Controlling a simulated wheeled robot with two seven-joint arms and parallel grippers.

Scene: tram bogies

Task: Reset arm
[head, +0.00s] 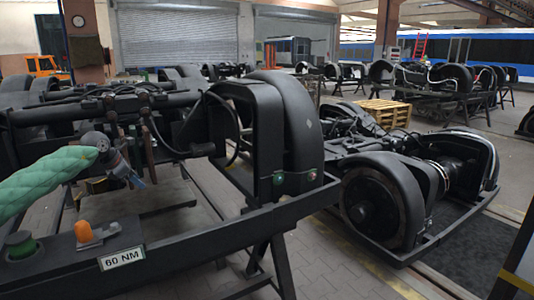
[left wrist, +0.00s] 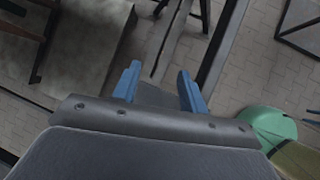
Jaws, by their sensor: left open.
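My left arm, in a green quilted sleeve, comes in from the left in the head view. Its gripper (head: 136,180) points down and hangs in front of the near bogie frame (head: 180,245), close to its dark pipes and levers. In the left wrist view the two blue fingers of the left gripper (left wrist: 158,88) stand apart with nothing between them. Below them lie the paved floor and dark frame parts. Whether the gripper touches the bogie cannot be told.
An orange handle (head: 84,231) and a green knob (head: 20,244) sit on the near frame beside a "60 NM" label (head: 122,258). A second bogie (head: 400,190) stands low at the right. A wooden pallet (head: 383,112) lies behind. Paved floor is clear between the bogies.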

